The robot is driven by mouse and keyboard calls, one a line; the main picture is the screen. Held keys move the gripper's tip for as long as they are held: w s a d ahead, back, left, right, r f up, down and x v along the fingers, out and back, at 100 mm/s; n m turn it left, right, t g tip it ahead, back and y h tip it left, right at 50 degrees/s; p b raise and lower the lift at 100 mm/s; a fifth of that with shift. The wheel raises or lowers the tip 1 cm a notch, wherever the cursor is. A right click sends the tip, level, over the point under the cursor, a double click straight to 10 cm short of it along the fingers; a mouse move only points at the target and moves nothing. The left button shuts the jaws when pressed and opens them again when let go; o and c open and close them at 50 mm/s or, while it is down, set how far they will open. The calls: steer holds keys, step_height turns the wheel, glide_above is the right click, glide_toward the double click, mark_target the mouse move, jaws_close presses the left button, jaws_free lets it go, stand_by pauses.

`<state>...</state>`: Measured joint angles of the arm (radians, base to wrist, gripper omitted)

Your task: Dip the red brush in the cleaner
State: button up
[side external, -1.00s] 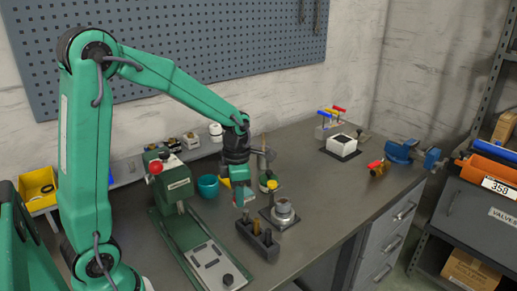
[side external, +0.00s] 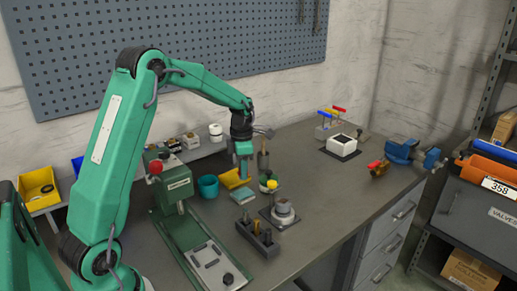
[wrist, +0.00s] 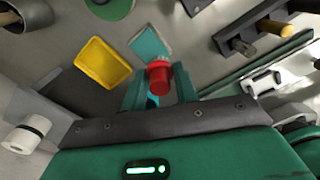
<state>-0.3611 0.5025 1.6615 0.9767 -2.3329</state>
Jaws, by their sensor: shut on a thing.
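My gripper (side external: 243,172) hangs over the bench, above the yellow tray (side external: 234,179). In the wrist view its two green fingers are shut on a red round-ended piece, which I take for the red brush (wrist: 159,77). Its bristles are hidden, and it does not show clearly in the side view. The yellow tray (wrist: 102,62) and a teal pad (wrist: 150,42) lie below the fingers. I cannot tell which vessel holds the cleaner.
A teal cup (side external: 208,186) and green press (side external: 176,188) stand to the left. A dark block with pegs (side external: 257,238) and round metal part (side external: 283,211) are nearer the front. A grey cylinder (side external: 263,160) stands behind the green container.

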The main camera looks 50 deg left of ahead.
steer(key=shift+w+a+f, duration=0.1)
steer(key=shift+w+a, duration=0.15)
steer(key=shift+a, duration=0.2)
steer(key=shift+w+a+f, duration=0.1)
steer(key=shift+w+a, duration=0.1)
steer(key=shift+a, duration=0.25)
steer(key=shift+f, duration=0.2)
glide_above(243, 193)
steer(key=shift+a+f, duration=0.1)
steer(key=shift+f, duration=2.7)
steer(key=shift+f, duration=0.65)
stand_by(0.3)
step_height(243, 193, up, 7)
stand_by(1.1)
steer(key=shift+r, duration=0.1)
stand_by(0.5)
